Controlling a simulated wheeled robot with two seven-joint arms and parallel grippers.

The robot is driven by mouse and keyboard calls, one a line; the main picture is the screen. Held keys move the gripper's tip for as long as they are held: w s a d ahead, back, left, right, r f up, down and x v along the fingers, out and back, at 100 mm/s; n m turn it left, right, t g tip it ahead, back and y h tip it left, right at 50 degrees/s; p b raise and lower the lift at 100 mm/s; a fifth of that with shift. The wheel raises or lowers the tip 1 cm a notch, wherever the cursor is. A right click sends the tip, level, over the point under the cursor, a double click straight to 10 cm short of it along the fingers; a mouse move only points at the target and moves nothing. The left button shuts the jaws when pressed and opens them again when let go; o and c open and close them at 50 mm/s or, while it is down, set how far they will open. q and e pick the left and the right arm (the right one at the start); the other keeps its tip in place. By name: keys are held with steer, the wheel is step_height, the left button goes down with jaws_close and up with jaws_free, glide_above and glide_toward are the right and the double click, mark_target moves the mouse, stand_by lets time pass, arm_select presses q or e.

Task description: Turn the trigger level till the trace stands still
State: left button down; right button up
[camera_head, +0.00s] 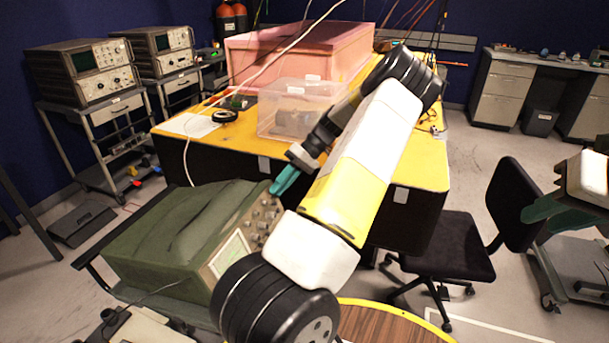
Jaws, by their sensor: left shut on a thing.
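A green-cased oscilloscope (165,240) sits on a cart at the lower left, its front panel turned toward the right. Its pale screen (231,253) is at the near end of the panel, and I cannot make out a trace on it. Several knobs (267,213) are on the panel beside the screen. My left gripper (284,182) has its teal fingers at the far upper corner of this panel, shut on what seems to be a knob. The fingers hide that knob.
A yellow-topped table (425,162) behind holds a clear bin (285,118) and a pink box (300,52). A black chair (455,248) stands to the right. A round wooden top (385,325) is at the bottom. Other instruments stand on carts at left.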

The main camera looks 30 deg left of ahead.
arm_select(q)
steer(key=m+g, duration=0.1)
steer(key=m+g+y, duration=0.2)
steer(key=shift+w+d+f+m+g, duration=0.1)
steer(key=shift+w+f+m+g, duration=0.2)
steer(key=shift+f+g, duration=0.1)
stand_by(0.4)
steer(key=shift+y, duration=0.3)
steer(key=c, duration=1.7)
jaws_free()
steer(key=shift+c, duration=0.2)
steer(key=v, duration=0.7)
steer(key=shift+w+r, duration=0.15)
steer(key=shift+w, duration=0.2)
steer(key=shift+d, duration=0.15)
